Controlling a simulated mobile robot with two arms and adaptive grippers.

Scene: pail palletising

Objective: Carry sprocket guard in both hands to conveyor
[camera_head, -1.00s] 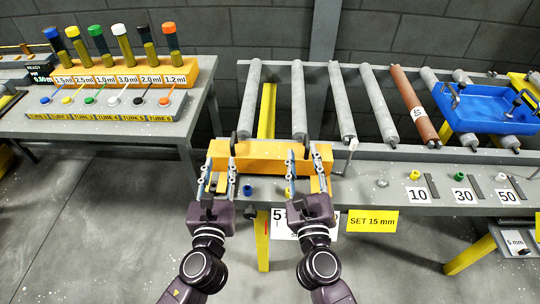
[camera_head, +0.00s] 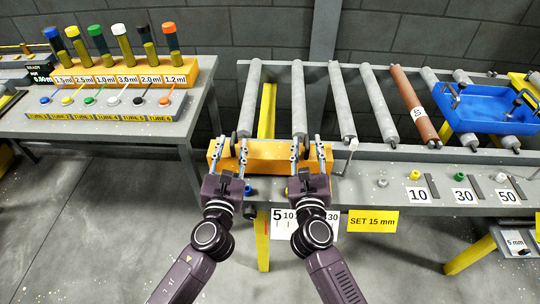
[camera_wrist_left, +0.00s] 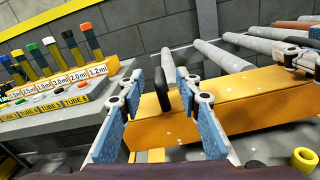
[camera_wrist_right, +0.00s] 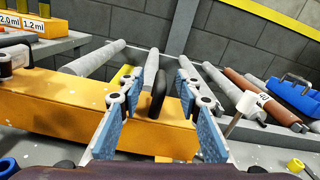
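The sprocket guard (camera_head: 268,150) appears to be the long orange-yellow block with two upright black handles. It sits at the near ends of the rollers, on the grey frame. My left gripper (camera_head: 233,146) is open, its fingers apart on either side of the left handle (camera_wrist_left: 161,92). My right gripper (camera_head: 307,146) is open in the same way around the right handle (camera_wrist_right: 158,92). Gaps show between the fingers and the handles in both wrist views. The guard's underside is hidden.
The roller conveyor (camera_head: 345,110) runs behind the guard, with one brown roller (camera_head: 412,105). A blue tray (camera_head: 490,110) rests on rollers at right. A bench (camera_head: 120,125) with tubes stands at left. Small knobs and number plates line the frame's front ledge.

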